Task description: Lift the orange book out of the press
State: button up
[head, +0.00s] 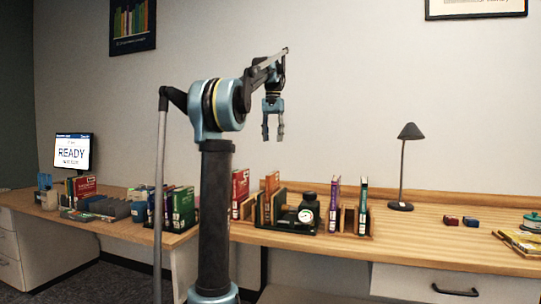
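An orange-red book (271,186) stands upright near the middle of the desk.
A red book (240,190) stands to the left, and a purple book (334,205) and teal book (363,206) stand to the right. A black lamp (403,165) is further right. Two small blocks (460,221) lie beyond it. Desk between lamp and blocks is clear.

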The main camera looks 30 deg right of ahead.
notch_tip(320, 180, down, 17)
jog(key=shift+r, duration=0.1)
dwell(0.6)
grip_shut()
jog(key=shift+s+d+r, duration=0.1)
jog(key=shift+s+d, duration=0.05)
jog(key=shift+s, duration=0.05)
dwell(0.6)
notch_tip(320, 180, up, 14)
dwell(1.6)
